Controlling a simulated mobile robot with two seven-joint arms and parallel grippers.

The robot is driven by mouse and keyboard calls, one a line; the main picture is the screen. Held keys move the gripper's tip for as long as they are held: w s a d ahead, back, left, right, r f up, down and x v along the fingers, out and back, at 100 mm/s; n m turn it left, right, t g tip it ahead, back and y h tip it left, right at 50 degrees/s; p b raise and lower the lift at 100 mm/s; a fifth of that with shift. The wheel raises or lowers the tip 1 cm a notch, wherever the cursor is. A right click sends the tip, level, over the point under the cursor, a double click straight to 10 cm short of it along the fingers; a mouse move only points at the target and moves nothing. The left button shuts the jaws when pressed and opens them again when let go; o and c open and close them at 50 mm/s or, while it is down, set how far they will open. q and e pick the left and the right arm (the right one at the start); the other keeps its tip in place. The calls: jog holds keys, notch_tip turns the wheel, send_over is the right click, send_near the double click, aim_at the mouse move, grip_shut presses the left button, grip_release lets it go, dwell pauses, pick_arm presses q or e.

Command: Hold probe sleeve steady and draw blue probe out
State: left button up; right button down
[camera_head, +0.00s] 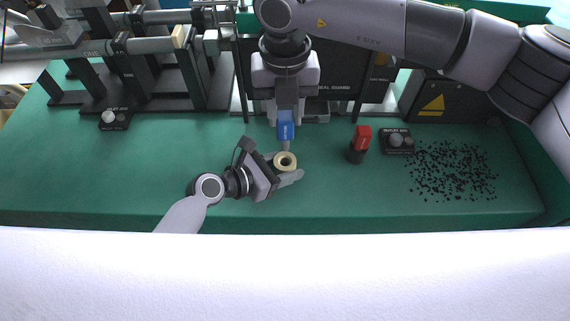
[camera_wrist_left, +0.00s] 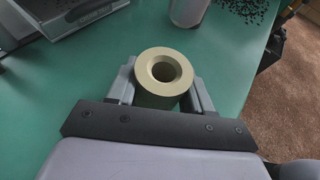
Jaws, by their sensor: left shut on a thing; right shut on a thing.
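The cream, ring-like probe sleeve (camera_head: 278,167) stands on the green bench. It also shows in the left wrist view (camera_wrist_left: 153,99), where its round bore looks empty. My left gripper (camera_head: 284,169) is shut around the sleeve, one finger on each side; the fingers also show in the left wrist view (camera_wrist_left: 163,92). The blue probe (camera_head: 286,128) hangs upright from my right gripper (camera_head: 286,112), which is shut on its top. The probe's grey lower end (camera_head: 286,146) shows just above and behind the sleeve in the head view.
A red plug (camera_head: 362,138) stands in a dark holder (camera_head: 356,156) to the right. A knobbed black box (camera_head: 397,141) and scattered black bits (camera_head: 452,171) lie further right. Dark machinery (camera_head: 170,75) lines the back.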

pick_arm(q)
jog(key=o, duration=1.4)
